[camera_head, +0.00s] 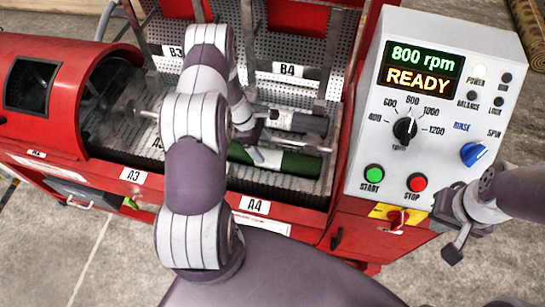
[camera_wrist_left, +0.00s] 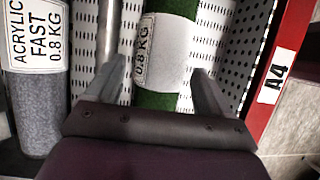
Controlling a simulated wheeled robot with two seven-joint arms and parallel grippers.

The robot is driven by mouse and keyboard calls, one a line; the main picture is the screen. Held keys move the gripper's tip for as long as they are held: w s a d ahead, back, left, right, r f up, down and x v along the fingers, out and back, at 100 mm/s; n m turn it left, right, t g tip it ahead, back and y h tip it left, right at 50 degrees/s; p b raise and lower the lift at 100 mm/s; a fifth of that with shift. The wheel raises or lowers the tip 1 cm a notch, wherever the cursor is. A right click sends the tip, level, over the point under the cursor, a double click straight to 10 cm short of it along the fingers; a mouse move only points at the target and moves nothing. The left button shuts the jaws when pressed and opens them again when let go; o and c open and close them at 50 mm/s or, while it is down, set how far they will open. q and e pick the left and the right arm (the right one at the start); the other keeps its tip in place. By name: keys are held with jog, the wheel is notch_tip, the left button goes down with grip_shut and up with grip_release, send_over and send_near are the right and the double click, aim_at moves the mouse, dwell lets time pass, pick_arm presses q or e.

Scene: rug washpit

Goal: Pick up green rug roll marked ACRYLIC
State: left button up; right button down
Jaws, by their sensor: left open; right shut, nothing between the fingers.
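The green rug roll (camera_head: 290,162) lies in the front row of the perforated rack, behind the A4 tag. In the left wrist view the green roll (camera_wrist_left: 178,10) runs between my fingers, with a white band on which only "0.8 KG" is readable. My left gripper (camera_head: 262,150) is open over the roll's left part in the head view. In the wrist view the left gripper (camera_wrist_left: 158,70) has one finger on each side of the roll; contact cannot be told. My right gripper (camera_head: 455,250) is shut and empty, in front of the control box.
A grey roll (camera_wrist_left: 38,105) labelled "ACRYLIC FAST 0.8 KG" lies parallel, with a metal bar (camera_wrist_left: 107,30) between it and the green roll. The red A4 rack edge (camera_wrist_left: 285,60) runs close on the right. The control box (camera_head: 435,130) stands right of the rack.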

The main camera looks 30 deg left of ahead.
aim_at(266, 152)
pick_arm(q)
jog(key=x, duration=0.2)
jog(key=p+x, duration=0.1)
jog(key=x, duration=0.2)
jog(key=shift+s+d, duration=0.25)
jog(key=shift+w+d+f, duration=0.15)
jog(key=shift+d+f, duration=0.05)
jog(key=shift+f, duration=0.15)
jog(key=c, duration=1.2)
